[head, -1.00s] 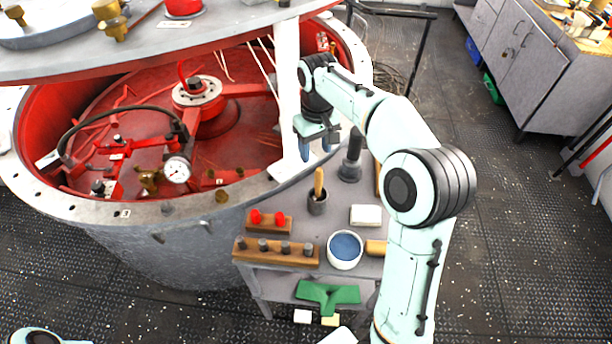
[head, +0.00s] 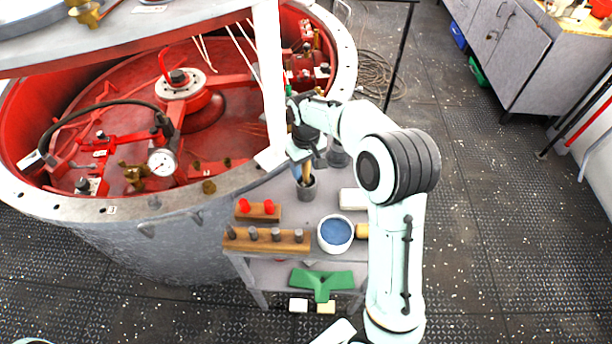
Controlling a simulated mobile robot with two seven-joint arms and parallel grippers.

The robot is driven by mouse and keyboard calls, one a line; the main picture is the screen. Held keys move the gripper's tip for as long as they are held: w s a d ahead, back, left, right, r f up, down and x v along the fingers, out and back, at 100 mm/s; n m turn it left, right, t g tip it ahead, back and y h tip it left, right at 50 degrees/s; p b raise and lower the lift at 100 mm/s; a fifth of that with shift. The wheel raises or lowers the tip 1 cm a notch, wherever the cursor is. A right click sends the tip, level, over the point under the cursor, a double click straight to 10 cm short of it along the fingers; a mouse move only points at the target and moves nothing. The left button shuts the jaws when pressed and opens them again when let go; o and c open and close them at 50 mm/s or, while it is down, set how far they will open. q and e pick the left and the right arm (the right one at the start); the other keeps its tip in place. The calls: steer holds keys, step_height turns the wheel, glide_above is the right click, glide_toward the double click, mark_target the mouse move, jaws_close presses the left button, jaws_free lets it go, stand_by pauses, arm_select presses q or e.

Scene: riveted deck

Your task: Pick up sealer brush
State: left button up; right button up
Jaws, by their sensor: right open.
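The sealer brush (head: 307,173) stands in a small grey cup (head: 307,189) on the cart, with its wooden handle upward. Its bristle end is hidden in the cup. My right gripper (head: 307,168) is open, pointing down at the handle, with its fingers close around the handle's upper part. The gripper covers the top of the handle, and I cannot tell whether a finger touches it. My left gripper is out of view.
On the cart (head: 300,213) are a white bowl of blue material (head: 336,234), a white block (head: 353,199), a wooden peg rack (head: 267,239) and a block with red knobs (head: 258,210). The large red-lined vessel (head: 190,213) borders the cart, with a white post (head: 270,75) near my right gripper.

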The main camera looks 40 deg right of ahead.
jaws_close()
steer(key=shift+r, duration=0.1)
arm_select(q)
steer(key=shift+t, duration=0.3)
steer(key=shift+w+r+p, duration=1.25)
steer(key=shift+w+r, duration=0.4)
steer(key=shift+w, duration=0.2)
arm_select(e)
step_height(320, 180, up, 20)
